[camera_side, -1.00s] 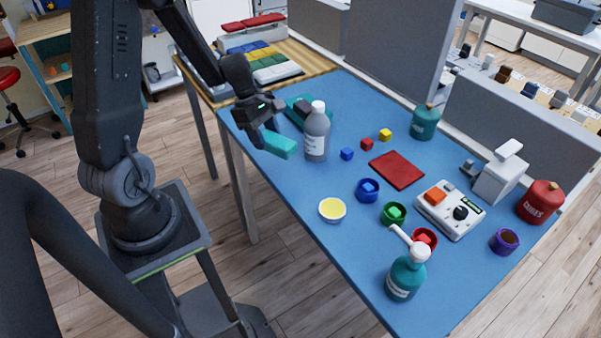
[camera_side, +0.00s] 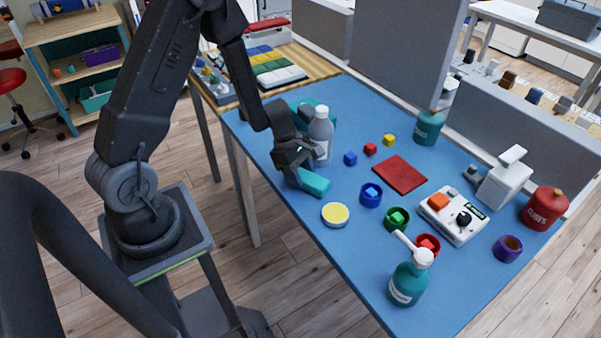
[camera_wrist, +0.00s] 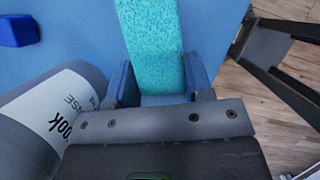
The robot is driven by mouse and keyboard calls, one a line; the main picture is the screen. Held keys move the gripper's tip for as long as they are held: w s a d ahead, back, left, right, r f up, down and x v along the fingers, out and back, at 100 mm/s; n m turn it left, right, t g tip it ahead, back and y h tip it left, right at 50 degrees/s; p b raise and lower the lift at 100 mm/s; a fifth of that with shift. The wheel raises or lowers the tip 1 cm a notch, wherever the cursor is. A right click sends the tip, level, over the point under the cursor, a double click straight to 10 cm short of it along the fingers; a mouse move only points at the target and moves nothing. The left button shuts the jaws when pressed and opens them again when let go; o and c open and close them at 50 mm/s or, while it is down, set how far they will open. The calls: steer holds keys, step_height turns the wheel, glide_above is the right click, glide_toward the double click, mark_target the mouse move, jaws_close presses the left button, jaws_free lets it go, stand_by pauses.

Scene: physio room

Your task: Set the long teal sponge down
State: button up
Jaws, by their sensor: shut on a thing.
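The sponge's near end is partly hidden by my gripper in the side view.
A grey-white bottle (camera_side: 321,136) stands close beside my gripper; it also shows in the wrist view (camera_wrist: 60,120). A dish with yellow (camera_side: 335,214) and a blue cup (camera_side: 370,194) are near. A blue cube (camera_side: 350,158) lies behind. The table's front-left edge is close.

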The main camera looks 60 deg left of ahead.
steer(key=shift+f, duration=0.1)
steer(key=o, duration=0.9)
steer(key=v, duration=1.2)
steer(key=shift+s+d+r+m+t+y, duration=0.65)
steer(key=shift+s+d+r+m, duration=1.55)
steer(key=shift+r+m, duration=1.2)
steer(key=shift+s+d+r+m+t+y, duration=0.65)
steer(key=shift+s+d+r+m, duration=1.6)
steer(key=shift+m, duration=1.9)
steer(key=shift+s+d+r+m+t+y, duration=0.65)
steer(key=shift+s+d+r+m, duration=1.1)
steer(key=shift+s+r+m, duration=1.35)
steer(key=shift+w+r+m, duration=0.25)
steer(key=shift+w+m, duration=0.2)
steer(key=shift+m, duration=0.2)
